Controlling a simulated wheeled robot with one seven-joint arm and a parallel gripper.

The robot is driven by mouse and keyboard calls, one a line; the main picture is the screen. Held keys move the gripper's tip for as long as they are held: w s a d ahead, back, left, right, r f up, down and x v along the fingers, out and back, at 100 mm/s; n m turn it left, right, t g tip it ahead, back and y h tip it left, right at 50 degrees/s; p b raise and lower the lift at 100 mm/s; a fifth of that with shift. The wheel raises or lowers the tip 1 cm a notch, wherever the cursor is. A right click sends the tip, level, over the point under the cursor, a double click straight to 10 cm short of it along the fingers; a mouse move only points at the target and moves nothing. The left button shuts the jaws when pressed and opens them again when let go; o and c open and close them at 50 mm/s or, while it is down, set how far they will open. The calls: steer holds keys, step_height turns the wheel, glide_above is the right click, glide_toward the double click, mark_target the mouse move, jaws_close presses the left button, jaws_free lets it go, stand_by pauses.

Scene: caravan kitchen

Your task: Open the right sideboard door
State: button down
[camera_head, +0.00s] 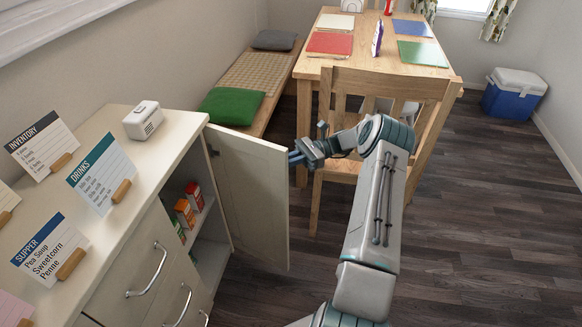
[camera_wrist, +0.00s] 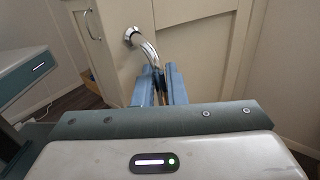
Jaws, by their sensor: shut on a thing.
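The right sideboard door (camera_head: 252,200) is a cream panel that stands swung out from the sideboard, with the shelves behind it in view. My gripper (camera_head: 296,156) is at the door's free edge, on its outer face. In the wrist view my gripper (camera_wrist: 160,88) is shut on the curved metal door handle (camera_wrist: 146,46). The handle's one end meets the cream door (camera_wrist: 195,50); its other end is hidden between the fingers. In the head view the handle is hidden behind the door or my gripper.
Small boxes (camera_head: 185,212) stand on the shelves inside. Cards on wooden stands and a white box (camera_head: 143,120) are on the sideboard top (camera_head: 120,215). A wooden chair (camera_head: 375,90) stands close behind my gripper. Dark floor (camera_head: 480,220) is clear at right.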

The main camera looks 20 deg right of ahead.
steer(key=shift+w+d, duration=0.3)
steer(key=shift+w, duration=0.25)
steer(key=c, duration=1.6)
jaws_free()
steer(key=shift+w+a, duration=0.1)
steer(key=shift+a, duration=0.05)
steer(key=shift+d, duration=0.25)
steer(key=shift+r, duration=0.1)
